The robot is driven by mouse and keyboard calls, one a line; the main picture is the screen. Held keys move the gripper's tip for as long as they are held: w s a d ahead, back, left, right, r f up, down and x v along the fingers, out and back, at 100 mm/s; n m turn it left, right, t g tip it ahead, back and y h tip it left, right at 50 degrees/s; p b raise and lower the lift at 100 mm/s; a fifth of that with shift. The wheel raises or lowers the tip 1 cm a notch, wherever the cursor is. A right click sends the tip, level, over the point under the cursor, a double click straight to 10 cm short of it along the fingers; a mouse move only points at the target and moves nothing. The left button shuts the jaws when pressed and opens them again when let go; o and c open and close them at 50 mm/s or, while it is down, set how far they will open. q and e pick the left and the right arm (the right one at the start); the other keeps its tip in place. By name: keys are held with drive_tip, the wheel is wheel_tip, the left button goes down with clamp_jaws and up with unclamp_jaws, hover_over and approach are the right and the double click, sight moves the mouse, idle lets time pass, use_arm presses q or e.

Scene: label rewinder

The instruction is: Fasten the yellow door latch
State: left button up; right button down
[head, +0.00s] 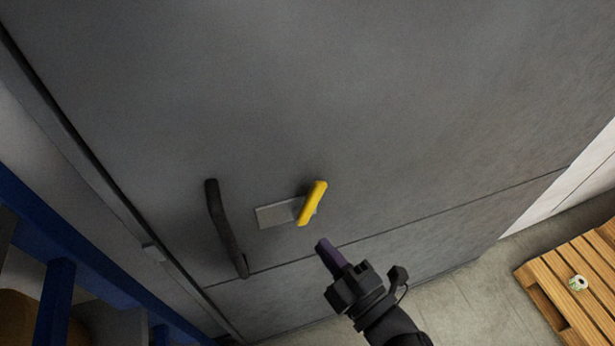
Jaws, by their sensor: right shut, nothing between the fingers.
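The yellow door latch (313,203) is a short yellow lever on a pale metal plate (276,214), fixed to a large dark grey door (400,110). The lever stands steeply, its top leaning a little to the right, across the right end of the plate. My right gripper (322,245) comes in from the lower right. Its fingers are shut and empty, with the tips just below the latch in the picture and apparently apart from it. My left gripper is not in view.
A black bar handle (226,228) stands out from the door left of the latch. Blue frame parts (57,300) stand at the lower left. A wooden pallet (560,262) with a small label roll (578,283) is at the lower right. The door face right of the latch is clear.

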sight(308, 201)
drive_tip(key=shift+s+a+r+n+y, duration=0.1)
drive_tip(key=shift+r+n+y, duration=0.1)
drive_tip(key=shift+r, duration=0.2)
drive_tip(key=shift+s+a+r+n+y, duration=0.1)
drive_tip(key=shift+r+n, duration=0.1)
drive_tip(key=shift+r, duration=0.2)
drive_tip(key=shift+w, duration=0.1)
drive_tip(key=p+x, duration=0.1)
drive_tip(key=x, duration=0.8)
drive_tip(key=shift+w+a+r, duration=0.1)
drive_tip(key=shift+w+r, duration=0.05)
drive_tip(key=d, duration=0.1)
drive_tip(key=w+d+f, duration=0.1)
drive_tip(key=shift+w+d+f, duration=0.1)
drive_tip(key=shift+w+d, duration=0.15)
drive_tip(key=shift+w+d+f, duration=0.1)
drive_tip(key=shift+d+f, duration=0.05)
drive_tip(key=shift+d, duration=0.2)
